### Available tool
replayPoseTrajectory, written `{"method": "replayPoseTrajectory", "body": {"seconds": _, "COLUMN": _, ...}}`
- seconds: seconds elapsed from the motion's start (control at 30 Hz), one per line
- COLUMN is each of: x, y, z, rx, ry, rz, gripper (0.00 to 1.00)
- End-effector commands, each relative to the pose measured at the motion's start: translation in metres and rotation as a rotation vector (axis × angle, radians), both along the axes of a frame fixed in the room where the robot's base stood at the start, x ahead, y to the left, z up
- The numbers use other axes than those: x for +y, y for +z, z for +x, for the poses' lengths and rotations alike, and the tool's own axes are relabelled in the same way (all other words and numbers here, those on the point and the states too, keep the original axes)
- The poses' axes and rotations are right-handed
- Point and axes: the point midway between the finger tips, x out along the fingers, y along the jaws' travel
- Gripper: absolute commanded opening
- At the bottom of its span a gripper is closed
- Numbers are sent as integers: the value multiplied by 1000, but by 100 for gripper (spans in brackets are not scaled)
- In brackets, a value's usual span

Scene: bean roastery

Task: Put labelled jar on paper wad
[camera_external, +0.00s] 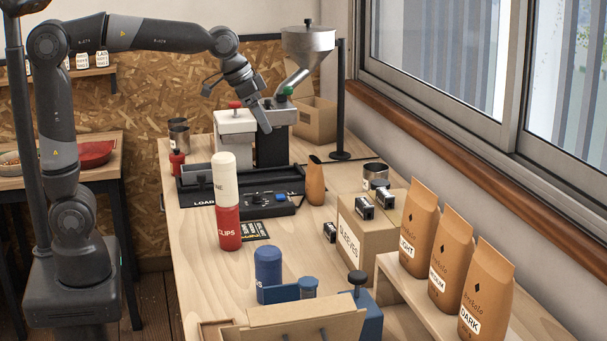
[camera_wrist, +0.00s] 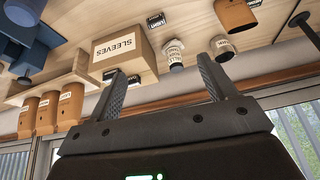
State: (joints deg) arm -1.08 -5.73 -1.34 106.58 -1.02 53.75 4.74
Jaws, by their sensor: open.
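My gripper (camera_external: 264,122) is high over the back of the bench, in front of the metal hopper. In the wrist view my gripper (camera_wrist: 160,66) is open, with nothing between its fingers. A metal jar with a pale label (camera_external: 376,172) stands behind the SLEEVES box. I cannot tell which is the task's jar. I cannot make out a paper wad for certain in either view.
The SLEEVES box (camera_external: 367,234) carries small black stamps. A white canister (camera_external: 224,178) stands on a red CLIPS canister (camera_external: 228,230). A blue canister (camera_external: 268,266) is nearer the front. Brown bags (camera_external: 452,258) line the right shelf.

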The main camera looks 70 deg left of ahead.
Motion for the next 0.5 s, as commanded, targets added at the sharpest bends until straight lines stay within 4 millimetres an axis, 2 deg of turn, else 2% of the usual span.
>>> {"method": "replayPoseTrajectory", "body": {"seconds": 0.03, "x": 0, "y": 2, "z": -23, "rx": -7, "ry": 6, "rz": 0, "gripper": 77}}
{"method": "replayPoseTrajectory", "body": {"seconds": 0.27, "x": 2, "y": -12, "z": -115, "rx": -24, "ry": 33, "rz": -6, "gripper": 77}}
{"method": "replayPoseTrajectory", "body": {"seconds": 0.4, "x": 4, "y": -32, "z": -167, "rx": -34, "ry": 50, "rz": -11, "gripper": 77}}
{"method": "replayPoseTrajectory", "body": {"seconds": 0.5, "x": 5, "y": -48, "z": -199, "rx": -40, "ry": 60, "rz": -15, "gripper": 77}}
